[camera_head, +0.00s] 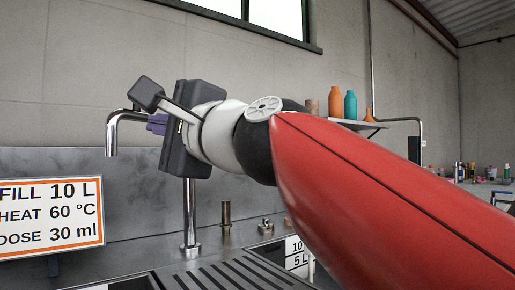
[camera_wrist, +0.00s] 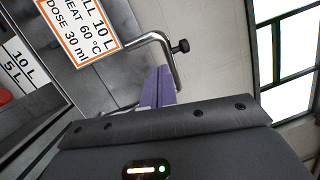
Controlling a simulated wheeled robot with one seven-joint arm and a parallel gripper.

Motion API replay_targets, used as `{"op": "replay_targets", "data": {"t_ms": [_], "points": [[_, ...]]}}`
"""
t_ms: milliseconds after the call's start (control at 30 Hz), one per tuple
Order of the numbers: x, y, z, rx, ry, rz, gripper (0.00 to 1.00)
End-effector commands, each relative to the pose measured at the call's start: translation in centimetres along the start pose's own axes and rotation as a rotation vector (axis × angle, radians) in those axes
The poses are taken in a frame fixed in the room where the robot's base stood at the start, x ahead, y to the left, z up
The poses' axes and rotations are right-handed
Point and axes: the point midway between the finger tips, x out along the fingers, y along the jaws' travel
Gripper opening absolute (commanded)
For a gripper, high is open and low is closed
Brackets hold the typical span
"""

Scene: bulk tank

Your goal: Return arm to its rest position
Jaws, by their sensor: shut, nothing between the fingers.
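My arm, with a red link, reaches from the lower right up across the middle of the head view. My gripper (camera_head: 154,123) is at its far end, in front of the wall and close by the steel tap (camera_head: 189,205) in the picture. Its purple fingers show as one narrow block, shut and empty. The fingers also show in the wrist view (camera_wrist: 160,86), with the tap's bent spout (camera_wrist: 158,42) just beyond them. Part of the tap is hidden behind my gripper. I cannot tell the gap between fingers and tap.
A sign (camera_head: 52,219) reading 10 L, 60 °C and 30 ml stands at the left. A slotted drain grid (camera_head: 235,275) and a level plate (camera_head: 297,252) are below. A wall shelf (camera_head: 356,124) holds orange and teal bottles. The upper wall is bare beneath a window.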

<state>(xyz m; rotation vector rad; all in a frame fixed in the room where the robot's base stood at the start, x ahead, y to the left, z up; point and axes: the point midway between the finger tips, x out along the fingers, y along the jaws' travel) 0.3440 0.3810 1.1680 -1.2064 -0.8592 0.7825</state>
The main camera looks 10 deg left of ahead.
Motion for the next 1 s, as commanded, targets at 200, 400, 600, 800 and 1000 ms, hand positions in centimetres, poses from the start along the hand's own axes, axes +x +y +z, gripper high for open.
{"op": "replay_targets", "data": {"t_ms": [200, 400, 600, 800, 1000], "points": [[-0.3, 0.9, -0.8, -0.037, 0.022, 0.025, 0.00], [-4.5, 8.4, -6.6, -0.319, 0.166, 0.258, 0.00], [-13.9, 18.3, -13.9, -0.618, 0.280, 0.632, 0.00], [-24.7, 27.1, -18.1, -0.782, 0.284, 0.990, 0.00], [-35.4, 35.0, -19.0, -0.851, 0.193, 1.308, 0.00]]}}
